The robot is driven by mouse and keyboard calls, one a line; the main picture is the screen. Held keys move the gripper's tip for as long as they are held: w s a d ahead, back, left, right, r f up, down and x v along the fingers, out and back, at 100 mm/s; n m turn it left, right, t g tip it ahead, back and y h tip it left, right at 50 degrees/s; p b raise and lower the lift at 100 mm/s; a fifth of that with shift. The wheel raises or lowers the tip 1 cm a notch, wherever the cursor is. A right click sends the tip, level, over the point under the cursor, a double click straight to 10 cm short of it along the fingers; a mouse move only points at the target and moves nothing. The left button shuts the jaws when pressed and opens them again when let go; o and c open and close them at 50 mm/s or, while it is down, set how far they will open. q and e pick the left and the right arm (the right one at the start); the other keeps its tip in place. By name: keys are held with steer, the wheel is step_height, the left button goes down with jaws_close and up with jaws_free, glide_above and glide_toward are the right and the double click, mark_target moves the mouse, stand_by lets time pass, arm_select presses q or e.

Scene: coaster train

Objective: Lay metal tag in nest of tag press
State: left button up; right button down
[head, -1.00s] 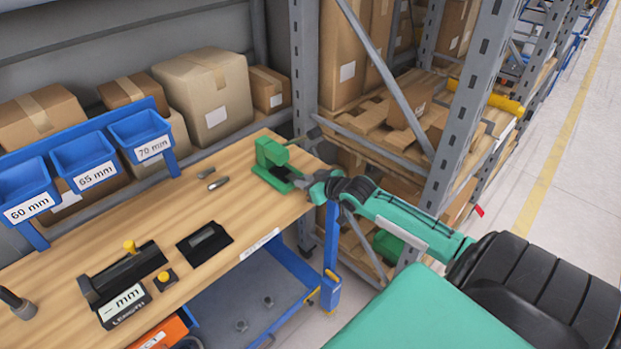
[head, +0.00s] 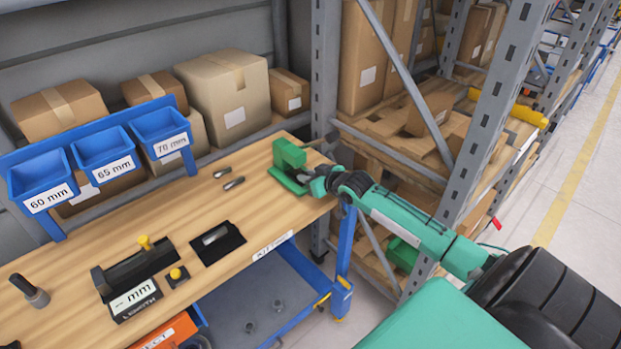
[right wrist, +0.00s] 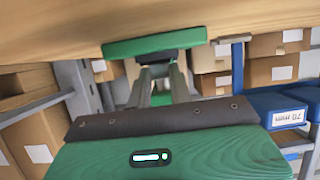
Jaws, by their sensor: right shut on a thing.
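The tag press (head: 288,155) is a green block on a flat green base at the far right corner of the workbench. My right gripper (head: 318,183) is at the base's near right side and overlaps its edge in the head view. In the right wrist view the two grey fingers (right wrist: 158,78) reach toward the green press base (right wrist: 155,44), with a dark part at their tips. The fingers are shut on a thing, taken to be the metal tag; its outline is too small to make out. The nest is hidden by the gripper. My left gripper is not in view.
A black tray (head: 232,252) with a grey piece, a black length gauge (head: 135,272) and two small metal pieces (head: 228,178) lie on the workbench (head: 80,285). Blue bins (head: 105,153) line the back. A shelf upright (head: 490,130) stands right of the bench.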

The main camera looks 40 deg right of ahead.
steer(key=c, duration=1.2)
jaws_free()
steer(key=shift+s, duration=0.1)
steer(key=shift+b+v, duration=0.75)
steer(key=shift+v, duration=6.05)
